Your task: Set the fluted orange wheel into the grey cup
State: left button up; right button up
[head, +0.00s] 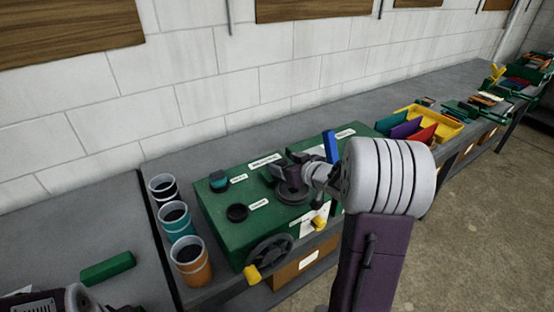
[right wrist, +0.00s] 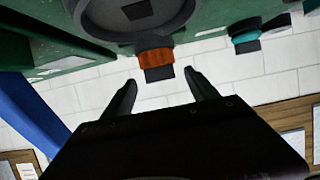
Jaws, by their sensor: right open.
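The fluted orange wheel (right wrist: 156,57) shows in the right wrist view, with a dark block on its end. It sits close to a large round grey piece (right wrist: 180,22) on the green bench box; this may be the grey cup, though I cannot tell for sure. In the head view the round grey piece (head: 293,196) lies under my right gripper (head: 283,172), and the orange wheel does not show there. My right gripper is open and empty; its two fingers (right wrist: 160,90) point toward the wheel, apart from it.
The green box (head: 228,238) carries a teal knob (head: 218,181), a black round part (head: 237,212), an upright blue bar (head: 330,146) and a handwheel (head: 270,254). Dark, teal and orange containers (head: 190,263) stand left of it. A yellow tray (head: 452,128) lies right.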

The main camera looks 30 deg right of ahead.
jog(key=p+v, duration=0.1)
jog(key=v, duration=0.4)
jog(key=shift+s+d+r, duration=0.1)
jog(key=shift+s+r, duration=0.15)
jog(key=shift+s, duration=0.05)
jog(key=shift+s+r, duration=0.1)
jog(key=shift+s, duration=0.5)
